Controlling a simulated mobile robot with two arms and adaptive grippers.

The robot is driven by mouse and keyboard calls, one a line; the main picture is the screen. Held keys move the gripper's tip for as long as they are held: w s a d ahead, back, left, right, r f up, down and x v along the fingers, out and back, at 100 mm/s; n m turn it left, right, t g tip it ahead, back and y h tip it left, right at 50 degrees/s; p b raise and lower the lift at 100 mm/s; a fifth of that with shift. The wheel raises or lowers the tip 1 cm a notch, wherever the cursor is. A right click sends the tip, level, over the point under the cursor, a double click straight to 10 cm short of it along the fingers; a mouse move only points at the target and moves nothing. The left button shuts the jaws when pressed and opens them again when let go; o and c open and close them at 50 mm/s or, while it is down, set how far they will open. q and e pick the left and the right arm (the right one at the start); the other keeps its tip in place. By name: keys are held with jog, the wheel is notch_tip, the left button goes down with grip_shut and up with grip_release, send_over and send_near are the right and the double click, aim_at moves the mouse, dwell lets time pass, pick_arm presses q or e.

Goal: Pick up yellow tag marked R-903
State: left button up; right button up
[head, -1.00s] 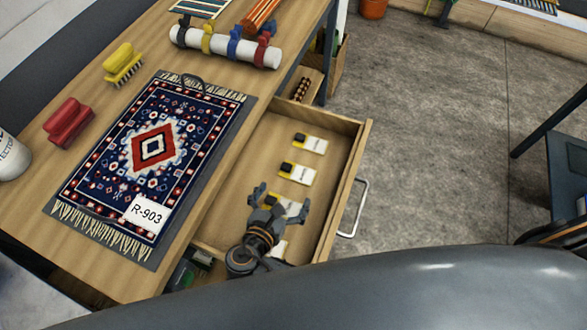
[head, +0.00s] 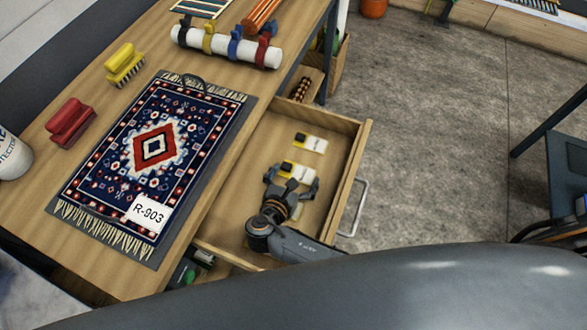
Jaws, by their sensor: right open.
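An open wooden drawer (head: 349,167) holds a short column of small white tags with yellow edges and black ends. The far tag (head: 310,143) lies clear of my gripper. The middle tag (head: 298,171) lies at the fingertips of my right gripper (head: 292,178), whose spread fingers are over or beside its near edge; I cannot tell if they touch. The nearer tags are mostly hidden by the gripper and arm. The print on the tags is too small to read. A white label reading R-903 (head: 149,213) lies on the patterned rug (head: 180,130). My left gripper is not in view.
The rug lies on a wooden bench (head: 100,95) left of the drawer, with a red brush (head: 70,122), a yellow brush (head: 125,65) and a white roll with coloured clamps (head: 225,45). The drawer's walls surround the tags. Open floor (head: 430,120) lies to the right.

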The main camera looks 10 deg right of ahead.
jog(key=c, duration=1)
jog(key=shift+f, duration=0.1)
jog(key=c, duration=0.6)
jog(key=shift+s+d, duration=0.1)
jog(key=shift+s, duration=0.05)
